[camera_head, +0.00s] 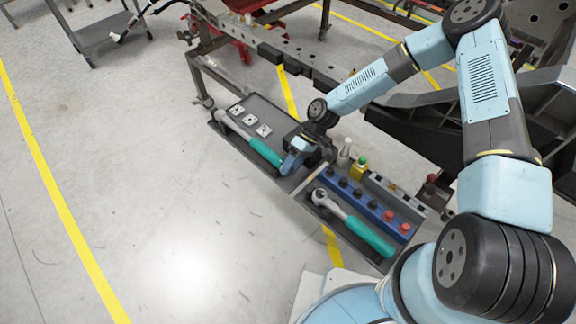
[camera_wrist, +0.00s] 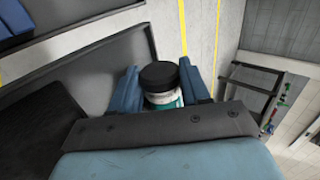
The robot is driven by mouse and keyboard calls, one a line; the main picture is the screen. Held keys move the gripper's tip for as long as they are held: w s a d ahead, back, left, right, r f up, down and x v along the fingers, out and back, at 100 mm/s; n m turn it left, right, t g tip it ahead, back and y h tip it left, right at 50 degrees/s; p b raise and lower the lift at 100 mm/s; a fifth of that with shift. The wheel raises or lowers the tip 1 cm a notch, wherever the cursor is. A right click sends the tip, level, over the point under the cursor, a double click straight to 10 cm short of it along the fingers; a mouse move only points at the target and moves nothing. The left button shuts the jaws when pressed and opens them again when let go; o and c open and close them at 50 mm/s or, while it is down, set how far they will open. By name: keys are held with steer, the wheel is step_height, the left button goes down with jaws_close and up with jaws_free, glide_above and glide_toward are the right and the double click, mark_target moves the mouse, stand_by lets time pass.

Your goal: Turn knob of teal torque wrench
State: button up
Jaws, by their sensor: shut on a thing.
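A teal torque wrench (camera_head: 264,152) lies in the left grey tray (camera_head: 225,131), its metal ratchet head toward the far left end. My gripper (camera_head: 289,165) is at the near end of its teal handle. In the wrist view the wrench's black knob (camera_wrist: 158,75) sits between my two blue fingers, with a pale ring and a bit of teal handle (camera_wrist: 166,103) beyond it. The fingers are shut on the knob; exact contact is hard to see. A second teal-handled torque wrench (camera_head: 368,236) lies in the right tray, apart from my gripper.
A blue rack (camera_head: 366,199) with black and red knobs stands beside the second wrench. A yellow-green block (camera_head: 359,168) and a grey bottle (camera_head: 345,152) stand behind it. A dark metal frame (camera_head: 270,50) runs behind the trays. The floor at left is clear.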

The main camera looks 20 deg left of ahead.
steer(key=shift+d, duration=0.1)
stand_by(0.3)
steer(key=o, duration=1.1)
steer(key=shift+c, duration=0.2)
steer(key=v, duration=1.3)
steer(key=shift+w+r, duration=0.2)
steer(key=shift+w, duration=0.1)
